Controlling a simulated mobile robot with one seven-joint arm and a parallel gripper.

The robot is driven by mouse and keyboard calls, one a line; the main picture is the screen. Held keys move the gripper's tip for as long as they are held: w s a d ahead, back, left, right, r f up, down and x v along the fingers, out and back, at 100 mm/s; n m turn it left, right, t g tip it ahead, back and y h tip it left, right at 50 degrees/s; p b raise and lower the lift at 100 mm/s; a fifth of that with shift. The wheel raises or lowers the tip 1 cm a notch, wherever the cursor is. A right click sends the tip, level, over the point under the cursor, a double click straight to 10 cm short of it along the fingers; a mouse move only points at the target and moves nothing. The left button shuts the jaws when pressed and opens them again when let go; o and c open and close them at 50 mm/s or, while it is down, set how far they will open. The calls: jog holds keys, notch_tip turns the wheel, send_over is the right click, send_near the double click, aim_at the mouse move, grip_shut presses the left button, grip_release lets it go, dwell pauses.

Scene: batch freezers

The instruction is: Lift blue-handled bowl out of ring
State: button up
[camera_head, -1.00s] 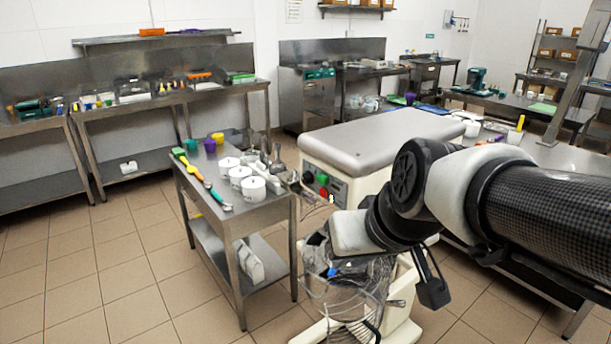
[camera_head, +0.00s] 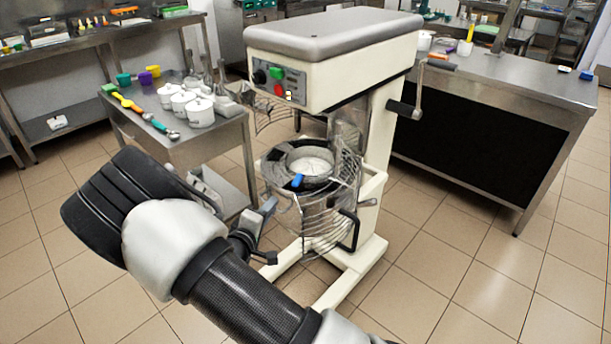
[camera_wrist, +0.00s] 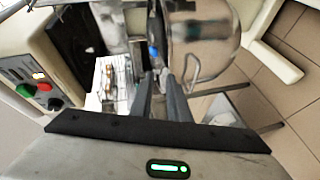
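The steel bowl (camera_head: 312,160) sits in the mixer's ring (camera_head: 275,172), under the mixer head, with pale contents inside. Its blue handle (camera_head: 297,181) points toward the front left. In the wrist view the shiny bowl (camera_wrist: 208,40) is at the top, and the blue handle (camera_wrist: 153,54) lies just beyond my fingertips. My gripper (camera_head: 270,205) is at the front left of the ring, short of the handle. In the wrist view my gripper (camera_wrist: 158,76) shows a narrow gap between its fingers, with nothing clearly held.
The mixer (camera_head: 330,50) has a wire guard (camera_head: 335,205) around the bowl and a crank (camera_head: 405,108) on its right. A steel cart (camera_head: 225,140) with white pots (camera_head: 200,112) stands left. A counter (camera_head: 500,85) stands right. Floor at front right is clear.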

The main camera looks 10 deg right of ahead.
aim_at(293, 185)
jog(key=w+d+b, duration=0.1)
jog(key=w+d, duration=0.2)
jog(key=w, duration=0.1)
jog(key=w+d+f+n+t+h+b, duration=0.1)
jog(key=w+d, duration=0.2)
jog(key=w, duration=0.1)
jog(key=w+d+f+n+h+b, duration=0.1)
jog(key=w+d, duration=0.2)
jog(key=w, duration=0.1)
jog(key=shift+w+d+f+t, duration=0.15)
jog(key=shift+w+d+t, duration=0.1)
jog(key=shift+w+t, duration=0.15)
jog(key=shift+w, duration=0.15)
grip_shut()
jog(key=shift+r, duration=0.25)
